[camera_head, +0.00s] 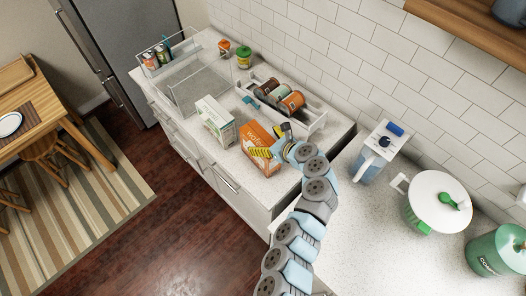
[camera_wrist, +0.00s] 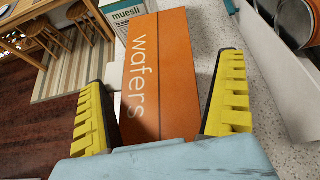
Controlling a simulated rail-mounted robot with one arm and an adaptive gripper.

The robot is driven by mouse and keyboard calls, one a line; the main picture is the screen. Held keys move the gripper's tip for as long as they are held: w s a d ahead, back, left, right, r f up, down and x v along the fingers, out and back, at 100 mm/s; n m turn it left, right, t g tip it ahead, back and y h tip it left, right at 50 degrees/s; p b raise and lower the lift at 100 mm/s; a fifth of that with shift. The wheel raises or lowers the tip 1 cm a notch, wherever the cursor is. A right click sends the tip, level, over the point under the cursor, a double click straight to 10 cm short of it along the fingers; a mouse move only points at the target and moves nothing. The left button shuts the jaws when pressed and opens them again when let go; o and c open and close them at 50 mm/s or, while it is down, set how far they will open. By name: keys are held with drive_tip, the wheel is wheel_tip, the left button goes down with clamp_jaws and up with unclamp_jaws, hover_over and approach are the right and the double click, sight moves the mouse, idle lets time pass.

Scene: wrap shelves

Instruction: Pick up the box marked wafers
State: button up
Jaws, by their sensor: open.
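My gripper (camera_head: 272,146) is at the box's right end. In the wrist view my gripper (camera_wrist: 165,100) is open, with one yellow padded finger on each side of the box. The lower part of the box lies between the fingers in the picture. I cannot tell whether either finger touches it.
A white and green muesli box (camera_head: 216,121) stands just left of the wafers box, and shows behind it in the wrist view. The counter's front edge is close.

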drive_tip(key=shift+w+a+f, duration=0.15)
drive_tip(key=shift+a+f, duration=0.05)
drive_tip(key=shift+f, duration=0.2)
drive_tip(key=c, duration=1)
drive_tip(key=shift+f, duration=0.1)
drive_tip(key=shift+c, duration=0.2)
